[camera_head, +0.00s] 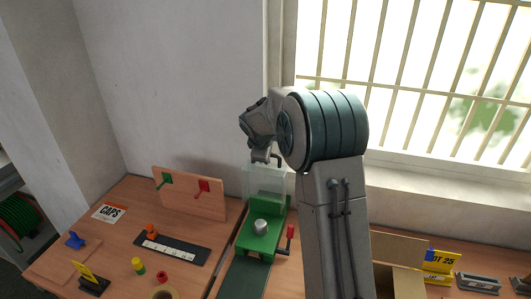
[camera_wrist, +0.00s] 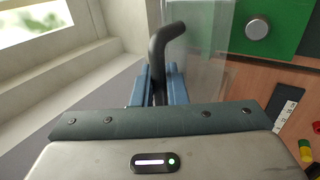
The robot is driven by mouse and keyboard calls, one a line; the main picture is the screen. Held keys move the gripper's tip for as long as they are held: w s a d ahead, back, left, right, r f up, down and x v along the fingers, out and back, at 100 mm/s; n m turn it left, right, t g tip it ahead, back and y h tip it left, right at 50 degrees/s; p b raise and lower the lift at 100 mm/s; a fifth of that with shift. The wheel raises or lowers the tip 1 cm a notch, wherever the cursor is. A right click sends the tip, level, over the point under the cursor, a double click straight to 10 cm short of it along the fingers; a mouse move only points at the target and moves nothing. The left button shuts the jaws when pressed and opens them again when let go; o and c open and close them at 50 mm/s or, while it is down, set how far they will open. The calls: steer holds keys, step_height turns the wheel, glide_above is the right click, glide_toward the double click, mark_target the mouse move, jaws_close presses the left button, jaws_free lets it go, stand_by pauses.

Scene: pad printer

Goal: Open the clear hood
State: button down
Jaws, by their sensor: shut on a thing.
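The green pad printer (camera_head: 252,243) stands on the bench with a silver cylinder (camera_head: 261,226) on top. Its clear hood (camera_head: 264,183) looks tipped up at the back of the printer, and the silver cylinder shows uncovered in front of it. In the wrist view the clear hood (camera_wrist: 204,50) is a see-through panel beside the green base (camera_wrist: 285,22). My gripper (camera_wrist: 160,82) is shut on the hood's black bent handle (camera_wrist: 168,35), with a blue finger on each side. In the head view my gripper (camera_head: 262,158) is above the hood, partly hidden by my wrist.
A wooden board (camera_head: 190,192) with green and red pieces stands left of the printer. A red-knobbed lever (camera_head: 289,236) is at its right. A black strip (camera_head: 172,249), small colored parts and a CAPS card (camera_head: 109,212) lie on the left bench. The barred window (camera_head: 430,80) is behind.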

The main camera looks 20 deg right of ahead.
steer(key=shift+w, duration=0.15)
stand_by(0.3)
steer(key=c, duration=1.5)
jaws_free()
steer(key=shift+c, duration=0.2)
steer(key=shift+r, duration=0.15)
steer(key=b+v, duration=0.3)
steer(key=v, duration=1)
steer(key=shift+r, duration=0.3)
steer(key=s+f+m+y, duration=0.1)
steer(key=s+f+m, duration=0.2)
steer(key=s, duration=0.8)
steer(key=s+a+f+m+g+y+b, duration=0.1)
steer(key=s+f+m, duration=0.3)
steer(key=s, duration=0.7)
steer(key=s+a+f+m+y+b, duration=0.1)
steer(key=s+f+m, duration=0.2)
steer(key=s, duration=0.8)
steer(key=shift+s+f+m+g, duration=0.2)
steer(key=shift+f+m+g, duration=0.1)
steer(key=shift+m, duration=0.7)
